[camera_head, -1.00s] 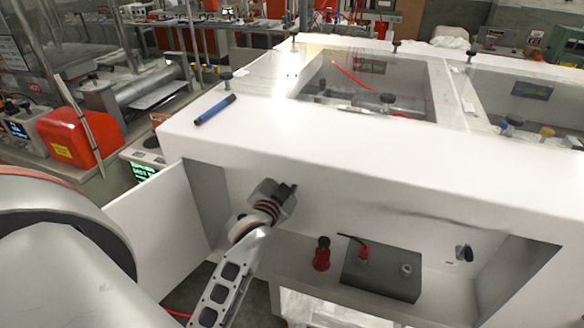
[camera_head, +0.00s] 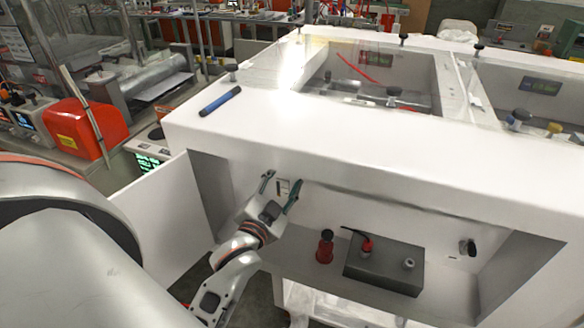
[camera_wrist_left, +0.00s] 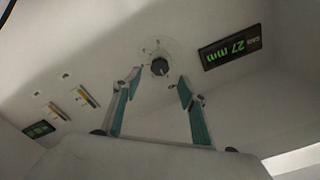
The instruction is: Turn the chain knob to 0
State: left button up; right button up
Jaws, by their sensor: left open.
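A dark round knob (camera_wrist_left: 160,66) with a pale dial around it sits on the white panel in the left wrist view. Its label and setting are too small to read, so I cannot tell whether it is the chain knob. My left gripper (camera_wrist_left: 160,82) is open and empty, its teal-padded fingers spread either side below the knob in the picture; contact is not visible. In the head view the left gripper (camera_head: 281,184) is inside the white cabinet's recess. My right gripper is not in view.
A display (camera_wrist_left: 232,53) reading 27 mm, upside down, is beside the knob. Two small switches (camera_wrist_left: 86,97) are at left. In the head view, a red-and-black bottle (camera_head: 325,247) and a grey box (camera_head: 384,270) stand in the recess; a black knob (camera_head: 467,247) is farther right.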

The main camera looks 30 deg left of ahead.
pick_arm(q)
jog(key=shift+v, duration=1.75)
